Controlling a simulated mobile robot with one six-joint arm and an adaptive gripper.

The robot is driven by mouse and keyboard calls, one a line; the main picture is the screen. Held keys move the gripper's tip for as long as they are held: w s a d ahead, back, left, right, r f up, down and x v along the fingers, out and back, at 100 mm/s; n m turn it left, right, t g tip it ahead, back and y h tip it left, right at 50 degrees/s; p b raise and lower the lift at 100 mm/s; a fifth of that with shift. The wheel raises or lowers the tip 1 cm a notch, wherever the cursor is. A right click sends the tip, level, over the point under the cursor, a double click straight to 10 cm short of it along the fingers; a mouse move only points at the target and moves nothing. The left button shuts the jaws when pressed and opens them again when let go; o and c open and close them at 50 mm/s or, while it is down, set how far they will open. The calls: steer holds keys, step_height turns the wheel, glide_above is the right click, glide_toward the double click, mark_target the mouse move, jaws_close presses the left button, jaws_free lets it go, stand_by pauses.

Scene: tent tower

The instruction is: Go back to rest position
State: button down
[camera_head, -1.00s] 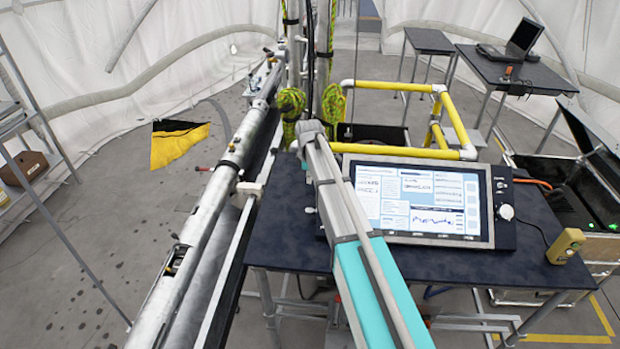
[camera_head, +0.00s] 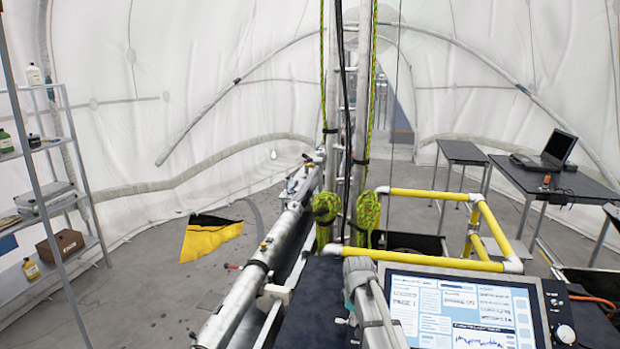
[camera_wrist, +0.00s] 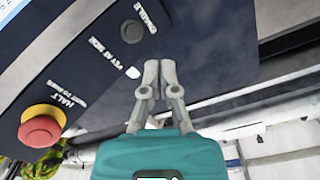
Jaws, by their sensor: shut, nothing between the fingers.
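My gripper (camera_wrist: 160,66) shows in the wrist view, with a teal body and two grey fingers. The fingertips are together and nothing is between them. They are in front of a dark panel (camera_wrist: 205,55) and appear apart from it, though the gap is hard to judge. A red push button (camera_wrist: 40,127) with a yellow collar and a black knob (camera_wrist: 131,31) are on the panel to the left of the fingers. In the head view part of my grey arm shows at the bottom centre; my fingers cannot be made out there.
A screen console (camera_head: 455,318) stands at lower right, behind it a yellow pipe frame (camera_head: 440,262). A long metal tube (camera_head: 240,308) lies left of the mast (camera_head: 352,130). A shelf (camera_head: 45,145) is far left; tables (camera_head: 530,180) are at right. Open floor (camera_head: 140,280) lies between shelf and tube.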

steer(key=s+d+f+m+b, duration=0.2)
steer(key=s+m, duration=0.3)
steer(key=s, duration=0.4)
steer(key=s+d+f+m+b, duration=0.1)
steer(key=s+f+m+b, duration=0.3)
steer(key=s, duration=0.5)
steer(key=shift+s+d+f+m, duration=0.25)
steer(key=shift+d+f+m, duration=0.15)
steer(key=shift+f, duration=0.2)
